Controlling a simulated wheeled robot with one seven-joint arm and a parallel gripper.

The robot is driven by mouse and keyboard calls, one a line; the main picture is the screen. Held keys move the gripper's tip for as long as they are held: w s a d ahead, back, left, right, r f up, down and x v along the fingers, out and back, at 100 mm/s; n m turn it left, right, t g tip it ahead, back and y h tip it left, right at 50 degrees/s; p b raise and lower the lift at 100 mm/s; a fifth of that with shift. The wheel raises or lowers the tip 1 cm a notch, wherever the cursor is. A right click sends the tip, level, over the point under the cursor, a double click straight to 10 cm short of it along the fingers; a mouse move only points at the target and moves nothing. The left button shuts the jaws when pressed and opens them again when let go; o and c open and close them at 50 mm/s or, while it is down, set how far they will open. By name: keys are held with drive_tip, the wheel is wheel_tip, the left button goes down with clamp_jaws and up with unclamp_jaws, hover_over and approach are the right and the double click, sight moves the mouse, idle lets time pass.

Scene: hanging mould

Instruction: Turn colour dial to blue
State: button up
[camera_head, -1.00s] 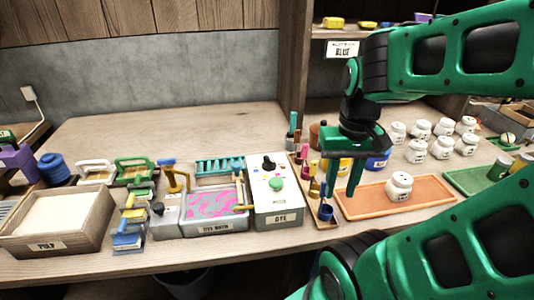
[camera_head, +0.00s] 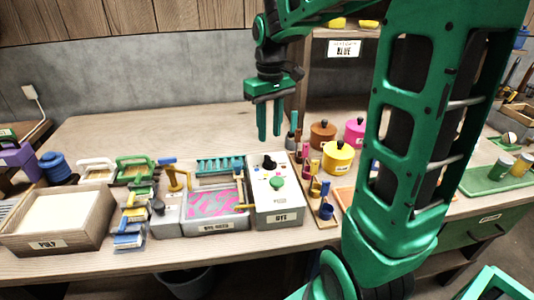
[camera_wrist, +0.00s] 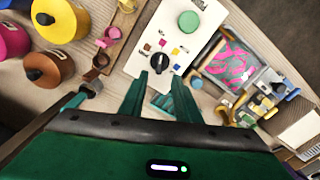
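The colour dial, a black knob (camera_head: 269,162), sits at the back of the white DYE box (camera_head: 259,203), among small coloured marks. The knob also shows in the wrist view (camera_wrist: 158,62); which mark it points at is too small to tell. A round green button (camera_head: 277,182) is in front of it on the same panel. My gripper (camera_head: 269,136) is open and empty, pointing down above and behind the dial, apart from it. In the wrist view its two fingertips (camera_wrist: 158,77) spread just short of the knob.
A shelf sign (camera_head: 344,48) reads BLUE. Right of the box stand small coloured tools and lidded pots, one yellow (camera_head: 338,157). Left are a pink-patterned tray (camera_head: 215,222) and a PULP bin (camera_head: 55,240). The table behind is bare.

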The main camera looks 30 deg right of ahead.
sight(269, 157)
wheel_tip(269, 157, down, 8)
drive_tip(key=shift+f, duration=0.2)
drive_tip(key=shift+c, duration=0.3)
clamp_jaws()
